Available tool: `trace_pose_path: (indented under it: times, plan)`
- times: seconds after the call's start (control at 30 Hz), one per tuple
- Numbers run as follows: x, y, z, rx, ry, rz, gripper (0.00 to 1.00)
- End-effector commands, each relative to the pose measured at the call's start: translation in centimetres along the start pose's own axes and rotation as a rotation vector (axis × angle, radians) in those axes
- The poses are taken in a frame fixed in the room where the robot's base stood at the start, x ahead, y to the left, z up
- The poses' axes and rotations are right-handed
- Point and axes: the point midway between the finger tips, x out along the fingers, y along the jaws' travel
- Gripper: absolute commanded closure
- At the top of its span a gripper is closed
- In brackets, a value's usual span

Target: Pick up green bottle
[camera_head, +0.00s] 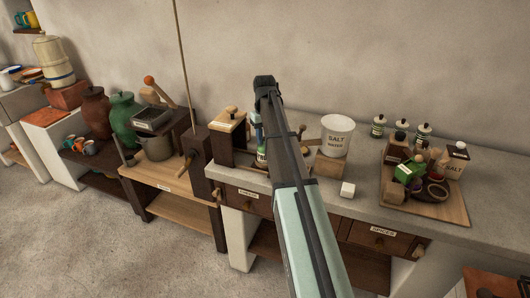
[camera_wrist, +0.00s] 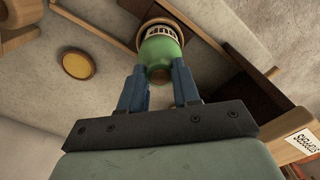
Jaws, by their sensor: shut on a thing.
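The green bottle (camera_wrist: 160,50) shows in the wrist view, with a pale label band and a darker end. It sits between the two blue fingers of my gripper (camera_wrist: 160,72), which are shut on it. In the head view my arm covers most of the gripper. Only a little of a finger and a small green-and-white piece of the bottle (camera_head: 261,155) show left of the arm, near the counter. I cannot tell whether the bottle touches the counter.
A wooden box (camera_head: 229,122) is close on the left. A crowded wooden tray (camera_head: 452,212) and several small jars are at right.

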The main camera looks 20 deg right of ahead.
Motion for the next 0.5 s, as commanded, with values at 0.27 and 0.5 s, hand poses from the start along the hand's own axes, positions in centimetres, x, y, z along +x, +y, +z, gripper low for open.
trace_pose_path:
  times: [0.27,0.5]
  plan:
    - [-1.5,0.0,0.0,0.000,0.001,0.000,1.00]
    - [-2.6,0.0,-0.1,0.000,0.002,0.000,1.00]
